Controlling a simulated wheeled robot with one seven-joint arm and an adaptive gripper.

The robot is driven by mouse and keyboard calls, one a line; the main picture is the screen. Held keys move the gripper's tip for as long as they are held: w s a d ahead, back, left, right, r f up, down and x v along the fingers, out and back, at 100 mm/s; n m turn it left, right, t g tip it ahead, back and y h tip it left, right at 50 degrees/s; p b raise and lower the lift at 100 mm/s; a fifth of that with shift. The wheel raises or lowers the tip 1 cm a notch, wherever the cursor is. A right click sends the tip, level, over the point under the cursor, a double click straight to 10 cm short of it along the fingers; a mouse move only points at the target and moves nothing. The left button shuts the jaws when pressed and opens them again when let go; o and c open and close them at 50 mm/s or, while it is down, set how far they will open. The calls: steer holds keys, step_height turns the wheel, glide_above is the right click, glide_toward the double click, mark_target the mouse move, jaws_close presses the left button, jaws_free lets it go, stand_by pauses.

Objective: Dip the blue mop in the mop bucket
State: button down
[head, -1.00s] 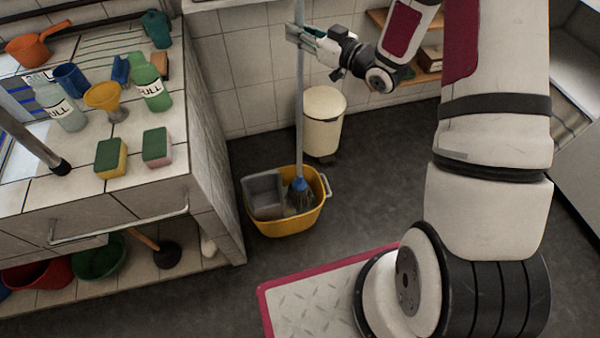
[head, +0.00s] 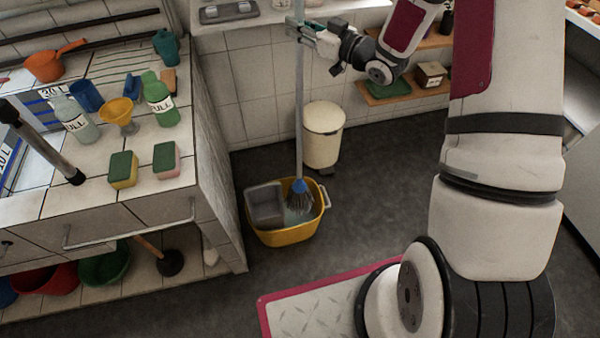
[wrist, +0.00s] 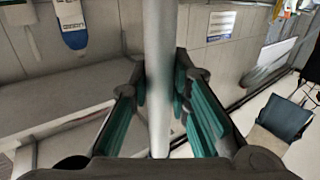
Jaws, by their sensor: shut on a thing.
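The blue mop has a long grey handle (head: 299,120) and a blue head (head: 299,187) with grey strands. It stands nearly upright, its head inside the yellow mop bucket (head: 290,237), beside the grey wringer basket (head: 264,205). The strands' lower ends are partly hidden by the bucket's wall, so I cannot tell how deep they reach. My gripper (head: 302,33) is shut around the upper handle. In the wrist view the handle (wrist: 160,60) passes between the teal finger pads.
A cream bin (head: 323,140) stands on the floor behind the bucket. The tiled counter (head: 60,200) with bottles, sponges and a funnel is to the left. Wooden shelves (head: 395,92) are on the back wall. Dark floor right of the bucket is clear.

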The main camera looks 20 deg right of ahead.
step_height(320, 180, up, 10)
steer(key=p, duration=0.4)
steer(key=shift+f, duration=0.25)
stand_by(0.3)
stand_by(1.2)
